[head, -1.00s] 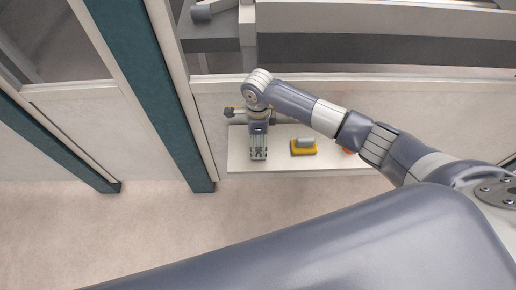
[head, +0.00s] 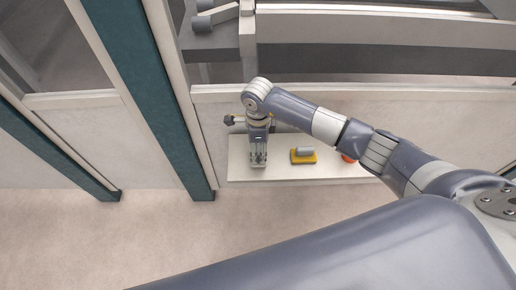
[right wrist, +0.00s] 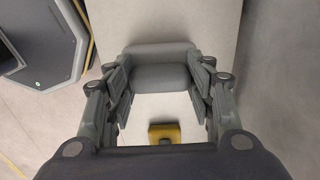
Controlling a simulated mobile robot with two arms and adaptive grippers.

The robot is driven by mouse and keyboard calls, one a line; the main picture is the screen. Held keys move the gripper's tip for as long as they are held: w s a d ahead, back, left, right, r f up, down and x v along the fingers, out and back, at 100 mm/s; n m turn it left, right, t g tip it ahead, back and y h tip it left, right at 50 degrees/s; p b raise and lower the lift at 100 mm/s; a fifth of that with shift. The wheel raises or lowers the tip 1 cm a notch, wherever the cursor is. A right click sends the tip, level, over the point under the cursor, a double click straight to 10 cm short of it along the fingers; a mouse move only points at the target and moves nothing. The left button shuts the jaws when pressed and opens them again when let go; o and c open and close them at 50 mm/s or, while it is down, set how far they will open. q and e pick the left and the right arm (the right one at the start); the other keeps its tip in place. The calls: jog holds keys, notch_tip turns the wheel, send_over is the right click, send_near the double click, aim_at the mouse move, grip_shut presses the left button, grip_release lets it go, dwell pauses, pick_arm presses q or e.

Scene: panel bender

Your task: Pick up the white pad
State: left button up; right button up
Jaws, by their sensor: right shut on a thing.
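My right gripper (head: 258,162) is at the left part of the white shelf (head: 285,172) in the head view, pointing down. In the right wrist view its two fingers (right wrist: 165,90) are shut on a rounded piece that looks grey in the shade, which I take for the white pad (right wrist: 160,74). In the head view the fingers hide the pad, and I cannot tell whether it touches the shelf. My left gripper is out of view.
A yellow pad with a grey handle (head: 303,156) lies on the shelf right of my gripper; part of it also shows in the right wrist view (right wrist: 163,132). An orange-red thing (head: 348,157) is half hidden by my right arm. A teal post (head: 150,95) stands left of the shelf.

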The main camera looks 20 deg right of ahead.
aim_at(258, 147)
notch_tip(258, 147, up, 3)
jog(key=shift+p, duration=0.8)
jog(key=shift+s+r+p, duration=0.2)
jog(key=shift+s+p, duration=0.4)
jog(key=shift+s, duration=0.1)
jog(key=s+p, duration=0.6)
jog(key=s, duration=0.8)
jog(key=shift+s+a+r+p, duration=0.15)
jog(key=shift+s+r+p, duration=0.2)
jog(key=shift+r, duration=0.05)
